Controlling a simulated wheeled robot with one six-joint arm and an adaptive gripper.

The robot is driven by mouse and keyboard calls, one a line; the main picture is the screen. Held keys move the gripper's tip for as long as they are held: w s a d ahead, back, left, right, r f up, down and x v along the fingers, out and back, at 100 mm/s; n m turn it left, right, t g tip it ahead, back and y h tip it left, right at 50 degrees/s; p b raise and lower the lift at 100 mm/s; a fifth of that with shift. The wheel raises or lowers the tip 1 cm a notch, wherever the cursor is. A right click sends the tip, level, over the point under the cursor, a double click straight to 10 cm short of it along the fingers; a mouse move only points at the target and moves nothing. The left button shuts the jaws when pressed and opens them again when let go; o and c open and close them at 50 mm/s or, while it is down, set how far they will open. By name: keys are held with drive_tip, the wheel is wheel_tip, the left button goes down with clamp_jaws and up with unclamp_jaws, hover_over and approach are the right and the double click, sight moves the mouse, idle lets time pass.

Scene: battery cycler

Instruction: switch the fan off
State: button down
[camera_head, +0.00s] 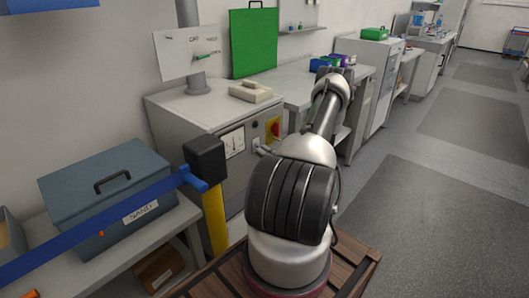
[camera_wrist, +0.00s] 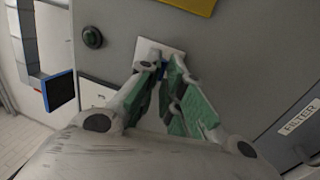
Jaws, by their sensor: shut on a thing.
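The grey cabinet (camera_head: 190,115) stands against the wall, with a round pipe rising from its top. A small switch on a white plate (camera_wrist: 152,48) is on the cabinet's front panel; the plate also shows in the head view (camera_head: 256,143). My gripper (camera_wrist: 164,70) is at this plate in the wrist view. Its green-padded fingers are closed around the switch lever, of which only a small dark blue bit shows between the fingertips. The fingers hide the rest of the lever, so its position cannot be told. In the head view my arm hides most of the gripper.
A black round knob (camera_wrist: 92,38), a yellow plate with a red handle (camera_head: 274,130) and a meter (camera_head: 234,142) are near the switch. A blue barrier arm (camera_head: 95,228) on a yellow post (camera_head: 215,215) stands left. The floor (camera_head: 440,205) at right is clear.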

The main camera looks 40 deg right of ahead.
drive_tip(key=shift+w+f+t, duration=0.1)
drive_tip(key=shift+t, duration=0.5)
drive_tip(key=c, duration=1.6)
unclamp_jaws()
drive_tip(key=shift+o, duration=0.2)
drive_tip(key=v, duration=1.2)
drive_tip(key=shift+d, duration=0.1)
